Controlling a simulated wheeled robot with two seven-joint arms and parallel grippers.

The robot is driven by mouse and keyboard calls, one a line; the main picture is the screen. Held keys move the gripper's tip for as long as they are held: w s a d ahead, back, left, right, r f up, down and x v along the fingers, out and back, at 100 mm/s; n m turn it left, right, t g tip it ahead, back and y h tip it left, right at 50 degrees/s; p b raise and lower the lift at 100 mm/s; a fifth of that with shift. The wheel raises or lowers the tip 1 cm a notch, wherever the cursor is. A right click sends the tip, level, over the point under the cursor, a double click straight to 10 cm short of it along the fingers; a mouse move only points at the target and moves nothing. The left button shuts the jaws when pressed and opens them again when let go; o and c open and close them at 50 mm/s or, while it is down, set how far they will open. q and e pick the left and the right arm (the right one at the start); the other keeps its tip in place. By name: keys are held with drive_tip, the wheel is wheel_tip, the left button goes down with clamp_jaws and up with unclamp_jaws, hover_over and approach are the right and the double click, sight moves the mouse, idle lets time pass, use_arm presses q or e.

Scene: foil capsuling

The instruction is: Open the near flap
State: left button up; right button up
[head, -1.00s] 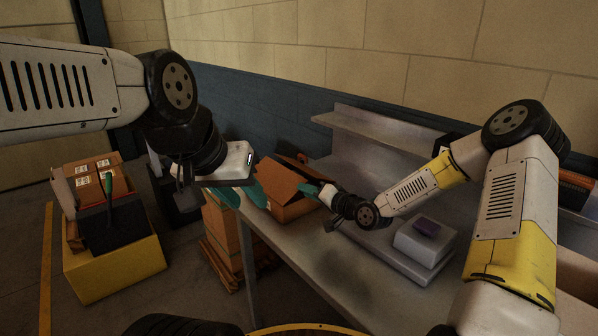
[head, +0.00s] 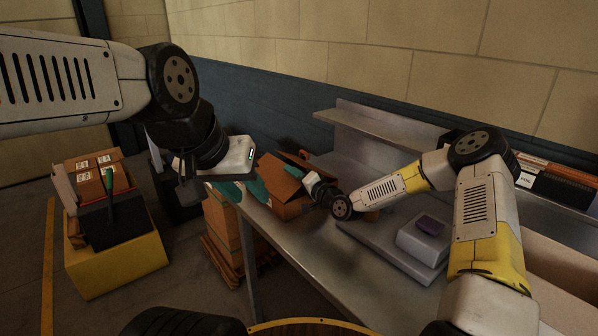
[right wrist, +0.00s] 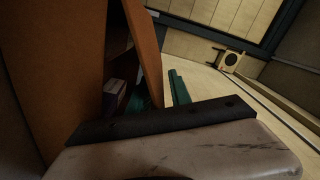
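An open cardboard box (head: 291,207) sits on the far left part of the metal table. Its near flap (head: 279,178) slants up, and the dark inside shows behind it. My left gripper (head: 240,191) is open and empty just left of the box, its green fingers apart. My right gripper is at the box's right side; its fingers are hidden in the head view. In the right wrist view, its green fingers (right wrist: 161,93) are apart, with a brown cardboard panel (right wrist: 146,50) reaching down between them. I cannot tell whether they touch it. A small pale item (right wrist: 116,92) shows inside the box.
A raised metal shelf (head: 375,130) runs along the back. A yellow bin (head: 115,265) with boxes stands on the floor at left. The table's front middle is clear.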

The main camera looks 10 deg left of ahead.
clamp_jaws()
idle(1.4)
